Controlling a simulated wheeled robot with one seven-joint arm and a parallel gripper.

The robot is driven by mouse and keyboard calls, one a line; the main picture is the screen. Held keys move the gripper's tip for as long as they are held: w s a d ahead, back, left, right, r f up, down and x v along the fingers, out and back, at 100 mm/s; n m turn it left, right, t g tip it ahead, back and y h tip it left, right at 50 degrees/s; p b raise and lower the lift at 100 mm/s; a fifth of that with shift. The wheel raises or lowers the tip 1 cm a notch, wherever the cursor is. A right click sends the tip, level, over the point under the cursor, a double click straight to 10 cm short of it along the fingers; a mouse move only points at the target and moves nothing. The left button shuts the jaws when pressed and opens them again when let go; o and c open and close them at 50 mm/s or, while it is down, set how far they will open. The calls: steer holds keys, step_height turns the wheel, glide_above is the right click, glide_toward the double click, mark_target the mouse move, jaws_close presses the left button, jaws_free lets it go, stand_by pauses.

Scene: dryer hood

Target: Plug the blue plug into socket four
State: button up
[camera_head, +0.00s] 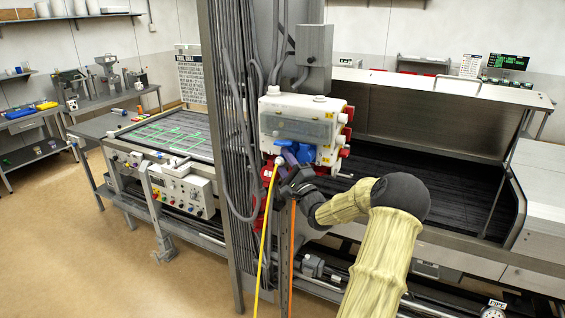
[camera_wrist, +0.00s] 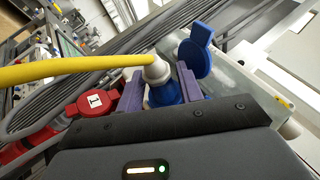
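The blue plug (camera_wrist: 163,94) has a white collar (camera_wrist: 157,69) with a yellow cable running left from it. My gripper (camera_wrist: 160,88) has one purple finger on each side of the plug's blue body and appears shut on it. In the head view my gripper (camera_head: 299,154) is at the underside of the white socket box (camera_head: 298,122), with the plug's white end (camera_head: 279,160) beside it. A raised blue socket lid (camera_wrist: 200,48) is right behind the plug. The plug's front is hidden, so I cannot tell whether it is in a socket. No number four is readable.
A red socket lid marked 1 (camera_wrist: 95,102) is left of my fingers. Several red sockets (camera_head: 346,134) line the box's right side. An orange cable (camera_head: 292,245) hangs below. A grey column with cables (camera_head: 226,120) stands left, and a steel hood (camera_head: 430,115) right.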

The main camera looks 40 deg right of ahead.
steer(key=shift+o, duration=1.1)
steer(key=shift+s+f+b, duration=0.35)
steer(key=shift+f, duration=0.05)
steer(key=b+v, duration=0.7)
steer(key=v, duration=0.9)
steer(key=shift+s, duration=0.25)
steer(key=shift+s, duration=0.1)
steer(key=shift+a, duration=0.1)
